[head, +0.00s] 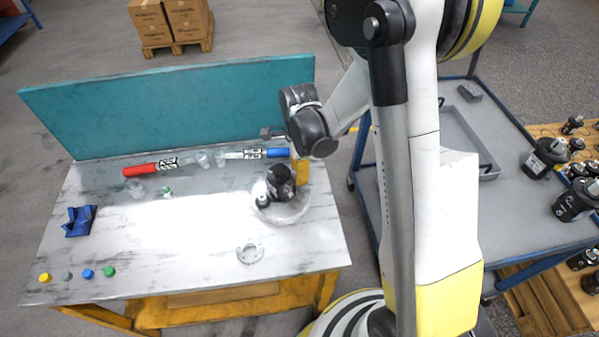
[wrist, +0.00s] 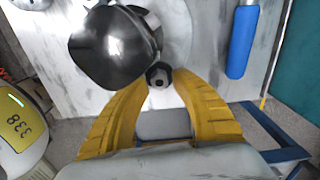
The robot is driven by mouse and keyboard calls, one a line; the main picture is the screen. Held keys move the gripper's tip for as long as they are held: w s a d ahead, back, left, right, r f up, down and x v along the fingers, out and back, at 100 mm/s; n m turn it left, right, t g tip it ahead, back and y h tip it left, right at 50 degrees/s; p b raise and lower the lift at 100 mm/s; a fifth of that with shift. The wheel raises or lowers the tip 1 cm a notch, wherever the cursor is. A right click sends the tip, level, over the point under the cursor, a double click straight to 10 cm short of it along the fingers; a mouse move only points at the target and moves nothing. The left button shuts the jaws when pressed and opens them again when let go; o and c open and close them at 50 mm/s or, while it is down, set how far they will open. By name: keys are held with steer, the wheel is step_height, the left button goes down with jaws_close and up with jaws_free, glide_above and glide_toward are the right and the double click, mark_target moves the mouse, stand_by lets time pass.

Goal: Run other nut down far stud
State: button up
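The black motor (head: 281,182) stands on a round pale base (head: 290,212) at the right end of the workbench. My gripper (head: 302,172) is just right of the motor, its yellow fingers pointing down; my arm hides part of it. In the wrist view, the fingertips (wrist: 160,80) close on both sides of a small dark hexagonal nut (wrist: 158,74) with a pale spot in its middle. The nut is beside the motor's dark rounded body (wrist: 112,46). The far stud cannot be made out separately, and whether the nut is on it cannot be told.
A red-handled tool (head: 140,170) and a blue-handled tool (head: 275,153) lie along the back of the workbench (head: 120,270). A pale ring (head: 249,252), a blue cloth (head: 79,221) and coloured buttons are nearer the front. A teal panel (head: 170,105) closes the back. The bench middle is clear.

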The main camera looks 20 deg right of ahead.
steer(key=shift+a+r+p, duration=0.2)
steer(key=shift+r+p, duration=0.2)
steer(key=shift+r, duration=0.4)
steer(key=n+b, duration=0.1)
steer(key=n, duration=0.3)
steer(key=shift+f, duration=0.15)
steer(key=n+b, duration=0.1)
steer(key=n, duration=0.5)
steer(key=shift+b, duration=0.4)
steer(key=shift+c, duration=0.4)
jaws_close()
steer(key=m+b, duration=0.1)
steer(key=m, duration=0.3)
steer(key=shift+m, duration=0.7)
